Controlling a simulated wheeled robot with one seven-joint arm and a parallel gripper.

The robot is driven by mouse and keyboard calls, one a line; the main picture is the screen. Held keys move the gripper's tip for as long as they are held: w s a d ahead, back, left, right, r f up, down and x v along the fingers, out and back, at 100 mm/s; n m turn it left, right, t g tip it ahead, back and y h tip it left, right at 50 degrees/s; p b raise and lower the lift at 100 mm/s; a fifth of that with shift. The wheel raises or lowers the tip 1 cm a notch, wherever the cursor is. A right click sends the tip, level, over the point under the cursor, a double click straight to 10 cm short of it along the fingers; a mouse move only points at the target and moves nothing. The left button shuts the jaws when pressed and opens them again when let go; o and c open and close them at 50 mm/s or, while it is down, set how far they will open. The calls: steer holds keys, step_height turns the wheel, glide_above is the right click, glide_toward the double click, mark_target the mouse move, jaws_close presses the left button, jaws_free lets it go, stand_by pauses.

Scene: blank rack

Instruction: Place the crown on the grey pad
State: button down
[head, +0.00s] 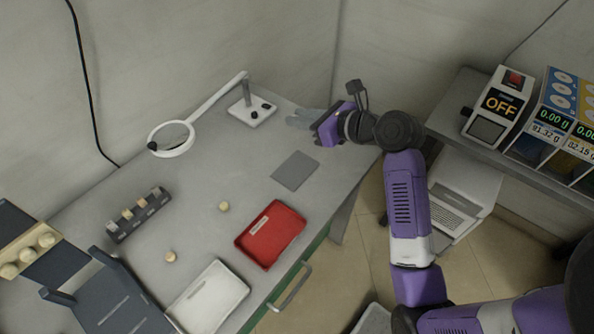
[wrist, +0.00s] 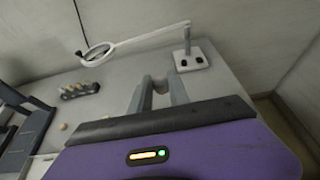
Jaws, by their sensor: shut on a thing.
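The grey pad (head: 295,171) lies flat and bare on the bench, left of and nearer than my gripper. My gripper (head: 302,119) is above the far right part of the bench, off the pad. In the wrist view, my gripper (wrist: 160,82) is shut on a small dull piece (wrist: 160,88), apparently the crown. The fingers hide much of it, and its shape is unclear. In the head view I cannot make it out.
Two small cream pieces (head: 224,206) (head: 170,256) lie loose on the bench. A red tray (head: 249,252), a white tray (head: 192,318), a dark rack with several pieces (head: 124,235) and a magnifier lamp (head: 187,148) stand around. The bench around the pad is clear.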

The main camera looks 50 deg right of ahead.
mark_target(300, 172)
step_height(300, 172, down, 18)
steer(key=shift+f+b, duration=0.2)
steer(key=shift+b, duration=0.95)
steer(key=shift+f, duration=0.1)
steer(key=c, duration=1.2)
jaws_free()
steer(key=shift+c, duration=0.2)
steer(key=shift+s, duration=0.1)
steer(key=v, duration=1.2)
